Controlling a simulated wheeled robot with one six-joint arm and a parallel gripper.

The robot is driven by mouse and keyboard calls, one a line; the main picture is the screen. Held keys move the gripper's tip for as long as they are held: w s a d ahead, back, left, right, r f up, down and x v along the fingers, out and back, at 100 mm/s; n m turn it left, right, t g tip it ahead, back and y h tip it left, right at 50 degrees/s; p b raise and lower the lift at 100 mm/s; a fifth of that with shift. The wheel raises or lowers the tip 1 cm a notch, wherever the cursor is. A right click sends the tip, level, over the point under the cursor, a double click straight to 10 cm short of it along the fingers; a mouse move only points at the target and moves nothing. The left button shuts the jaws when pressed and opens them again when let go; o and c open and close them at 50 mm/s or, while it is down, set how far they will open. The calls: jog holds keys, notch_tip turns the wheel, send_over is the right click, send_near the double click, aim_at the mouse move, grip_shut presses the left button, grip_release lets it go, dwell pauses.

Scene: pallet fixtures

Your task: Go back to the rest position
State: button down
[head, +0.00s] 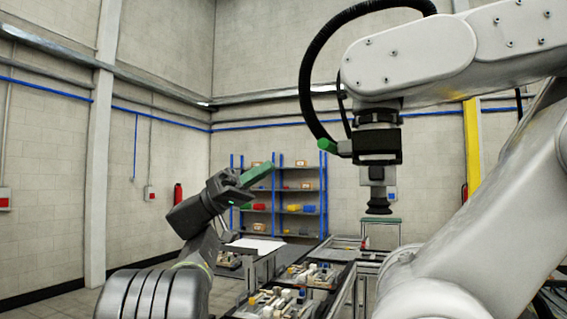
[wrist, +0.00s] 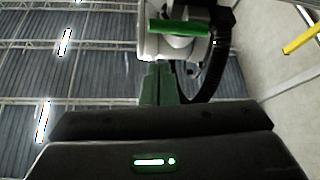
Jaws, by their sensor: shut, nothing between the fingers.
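My gripper (head: 258,175) is raised in the air left of the picture's middle in the head view, with its green fingers pointing up and to the right. In the wrist view the fingers of my gripper (wrist: 158,84) stand close together above the dark gripper body, with nothing between them. The wrist view looks up at the ceiling.
A large white robot arm (head: 410,65) with a black suction cup (head: 378,208) hangs at the right. Below are work tables with pallet fixtures (head: 315,274) holding several small parts. A blue-posted shelf (head: 280,200) with bins stands at the back wall.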

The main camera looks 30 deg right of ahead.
jog(key=shift+v, duration=0.75)
jog(key=shift+d, duration=0.1)
